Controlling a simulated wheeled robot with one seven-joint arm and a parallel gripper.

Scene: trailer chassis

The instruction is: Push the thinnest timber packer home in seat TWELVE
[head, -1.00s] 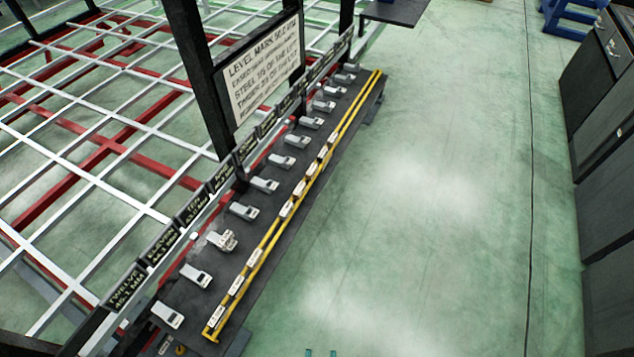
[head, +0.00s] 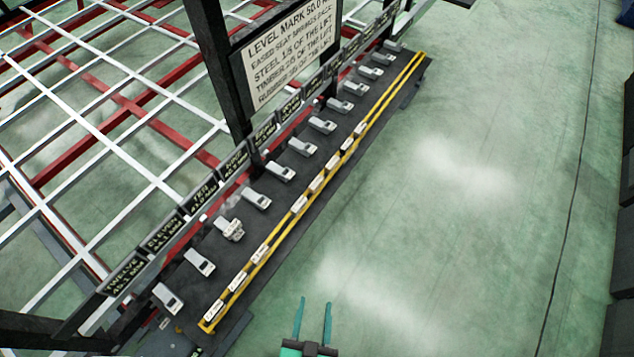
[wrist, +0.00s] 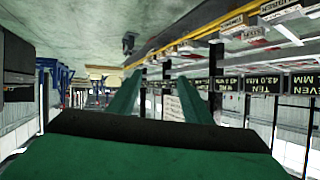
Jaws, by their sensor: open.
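Seat TWELVE is marked by a black label (head: 122,274) at the near left end of the row. A grey seat block with a dark slot (head: 168,298) stands beside that label. Several small pale labelled pieces, one of them at the near end (head: 214,310), lie along the yellow rail; their thicknesses and materials are too small to read. I cannot tell which is the thinnest timber packer. My gripper (head: 314,318) is open and empty over the floor, right of the rail's near end. Its green fingers also show in the wrist view (wrist: 166,100).
A dark shelf with a yellow double rail (head: 330,165) runs diagonally away. A notice board (head: 287,55) hangs on a black post (head: 215,70) behind the seats. One seat near TEN holds a pale stacked piece (head: 230,229). Green floor (head: 450,220) to the right is clear.

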